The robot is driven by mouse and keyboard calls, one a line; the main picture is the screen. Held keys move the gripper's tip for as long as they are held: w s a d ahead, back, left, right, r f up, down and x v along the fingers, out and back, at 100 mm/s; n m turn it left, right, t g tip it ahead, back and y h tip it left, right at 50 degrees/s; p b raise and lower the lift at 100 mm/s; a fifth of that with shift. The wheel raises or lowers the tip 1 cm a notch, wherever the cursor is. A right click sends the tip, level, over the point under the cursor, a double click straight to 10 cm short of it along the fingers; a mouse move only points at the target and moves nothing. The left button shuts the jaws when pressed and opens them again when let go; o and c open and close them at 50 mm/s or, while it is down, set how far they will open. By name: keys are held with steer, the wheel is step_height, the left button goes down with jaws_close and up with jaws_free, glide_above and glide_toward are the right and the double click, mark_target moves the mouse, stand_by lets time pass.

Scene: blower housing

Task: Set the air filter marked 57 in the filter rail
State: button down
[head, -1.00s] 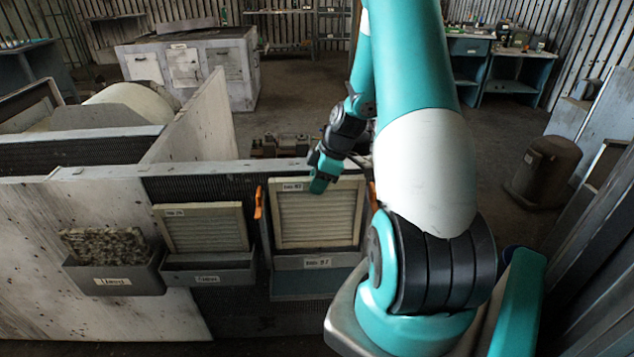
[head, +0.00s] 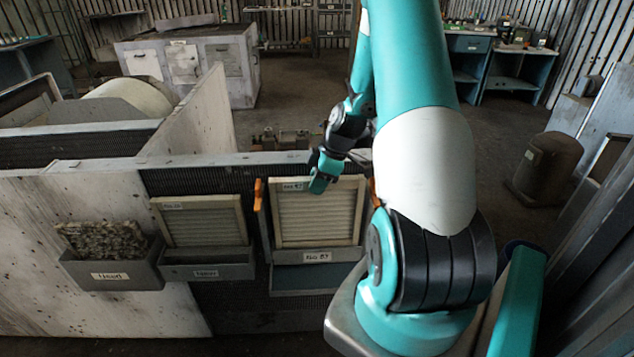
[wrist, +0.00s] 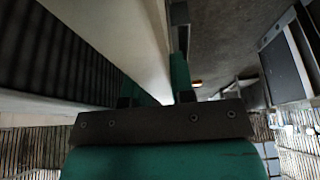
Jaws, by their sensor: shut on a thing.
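A cream pleated air filter (head: 318,215) stands upright at the filter rail in the dark housing wall. A small label is at its top left, too small to read surely. The rail's plate (head: 318,257) below it carries a label that seems to end in 57. An orange clip (head: 258,194) is at its left and another (head: 375,193) at its right. My gripper (head: 320,182) is shut on the filter's top edge, right of its label. In the wrist view the filter (wrist: 125,30) runs between my fingers (wrist: 155,88). I cannot tell whether its lower edge is seated.
A used, dirty filter (head: 103,240) stands in a labelled bin (head: 112,276) at the left. Another cream filter (head: 203,222) stands in the bin (head: 208,265) beside it. A pale partition (head: 195,120) rises behind the wall.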

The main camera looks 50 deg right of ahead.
steer(key=shift+f, duration=0.1)
steer(key=shift+f+b, duration=1.05)
steer(key=shift+f, duration=0.25)
